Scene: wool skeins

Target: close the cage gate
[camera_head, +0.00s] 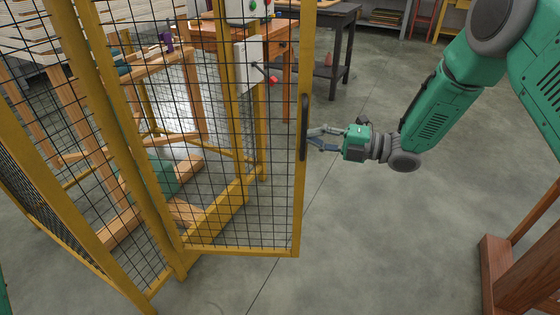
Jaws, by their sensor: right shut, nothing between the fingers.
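The cage gate (297,205) is a yellow frame with black wire mesh, standing in the middle left of the head view. A dark upright handle (304,127) sits on its free right edge. The gate stands at an angle, its free edge apart from the yellow cage post behind it. My right gripper (312,139) is just right of the handle, its fingers pointing left at it. It is shut with nothing held; whether it touches the handle or gate edge I cannot tell. My left gripper is not in view.
Inside the cage are a wooden frame machine (185,85) and a green object (163,178). A pale box (249,65) is on a cage post. A dark table (347,50) stands behind. A reddish wooden stand (493,270) is at lower right. The floor between is clear.

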